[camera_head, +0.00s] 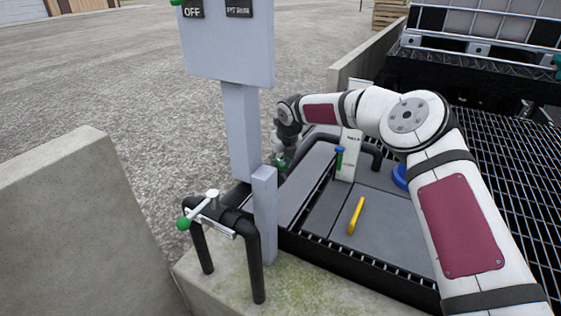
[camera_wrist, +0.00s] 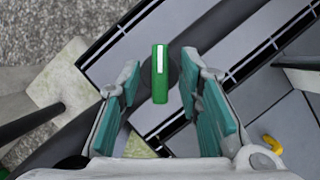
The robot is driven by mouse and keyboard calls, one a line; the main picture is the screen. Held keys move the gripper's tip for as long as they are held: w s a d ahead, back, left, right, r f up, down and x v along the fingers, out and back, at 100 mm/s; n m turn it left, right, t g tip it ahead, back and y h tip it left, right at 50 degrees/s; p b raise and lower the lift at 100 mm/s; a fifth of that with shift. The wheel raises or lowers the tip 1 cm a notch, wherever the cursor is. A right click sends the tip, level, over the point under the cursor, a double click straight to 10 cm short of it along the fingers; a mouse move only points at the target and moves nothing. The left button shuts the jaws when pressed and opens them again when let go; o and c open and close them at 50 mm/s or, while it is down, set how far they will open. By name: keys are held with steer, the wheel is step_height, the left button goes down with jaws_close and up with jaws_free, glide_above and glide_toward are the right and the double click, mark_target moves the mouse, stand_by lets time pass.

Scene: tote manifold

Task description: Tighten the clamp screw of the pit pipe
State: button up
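A green bar-shaped handle with a white stripe (camera_wrist: 160,73) shows in the wrist view on a dark round hub over a black pipe (camera_wrist: 225,22). I cannot tell for sure whether it is the clamp screw. My gripper (camera_wrist: 165,95) is open, with one green-padded finger on each side of the handle and visible gaps to it. In the head view my gripper (camera_head: 280,160) is low behind the grey post, and its fingertips are partly hidden. A bent black pipe (camera_head: 254,262) in front carries a metal clamp with a green knob (camera_head: 183,223) and a white knob (camera_head: 212,193).
A grey post (camera_head: 243,125) bears a sign box (camera_head: 228,50). A yellow handle (camera_head: 356,215) stands on grey floor plates (camera_head: 325,213). A white plate (camera_head: 351,154) with a blue-and-green handle (camera_head: 339,157) stands near my arm. Concrete walls (camera_head: 75,215) and a black grating (camera_head: 510,170) flank the area.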

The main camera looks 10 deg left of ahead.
jaws_close()
steer(key=shift+a+m, duration=0.1)
steer(key=shift+m, duration=0.3)
steer(key=m+h, duration=0.1)
steer(key=m, duration=0.1)
steer(key=shift+s+m, duration=0.1)
steer(key=shift+m, duration=0.2)
steer(key=shift+m+h, duration=0.6)
steer(key=shift+m, duration=0.6)
jaws_free()
steer(key=shift+f, duration=0.1)
